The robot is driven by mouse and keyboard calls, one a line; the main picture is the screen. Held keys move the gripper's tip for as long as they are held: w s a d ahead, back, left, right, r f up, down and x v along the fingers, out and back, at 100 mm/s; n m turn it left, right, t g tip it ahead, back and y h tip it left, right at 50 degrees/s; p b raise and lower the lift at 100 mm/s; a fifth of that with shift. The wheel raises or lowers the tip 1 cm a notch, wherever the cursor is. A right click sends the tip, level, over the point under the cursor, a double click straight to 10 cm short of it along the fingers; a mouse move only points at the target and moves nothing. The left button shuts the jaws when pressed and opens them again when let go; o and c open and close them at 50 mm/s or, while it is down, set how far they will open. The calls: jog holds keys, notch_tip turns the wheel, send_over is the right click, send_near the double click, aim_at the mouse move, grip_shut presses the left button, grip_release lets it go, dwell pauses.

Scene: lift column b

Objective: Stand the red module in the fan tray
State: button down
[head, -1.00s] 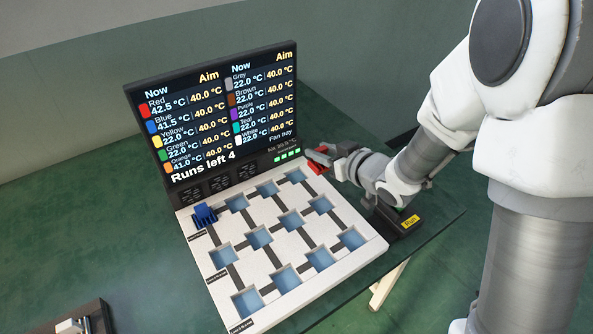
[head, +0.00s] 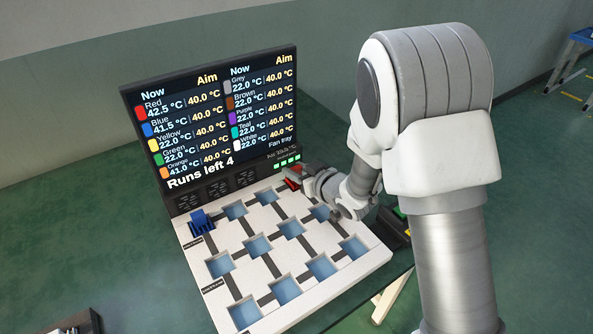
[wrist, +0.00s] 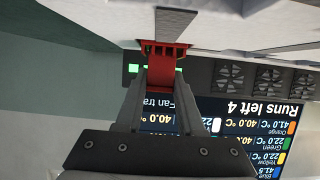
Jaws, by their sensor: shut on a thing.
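My gripper (head: 296,180) is shut on the red module (head: 290,184), at the back right corner of the white fan tray (head: 378,252). The module is at the back right pocket, next to the display. In the wrist view the red module (wrist: 162,68) shows between the fingers, its finned end towards the white tray surface. I cannot tell whether it is inside the pocket or just above it. The blue module (head: 200,222) stands in the back left pocket. The other visible pockets look empty, with light blue floors.
The display (head: 215,115) stands upright behind the tray, with several dark fans (head: 217,187) below it. Small green lights (head: 287,161) are near the gripper. A dark box with a yellow label (head: 407,233) sits right of the tray, partly behind my arm.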

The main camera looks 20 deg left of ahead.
jog(key=shift+f, duration=0.25)
jog(key=c, duration=0.5)
grip_release()
jog(key=shift+r, duration=0.1)
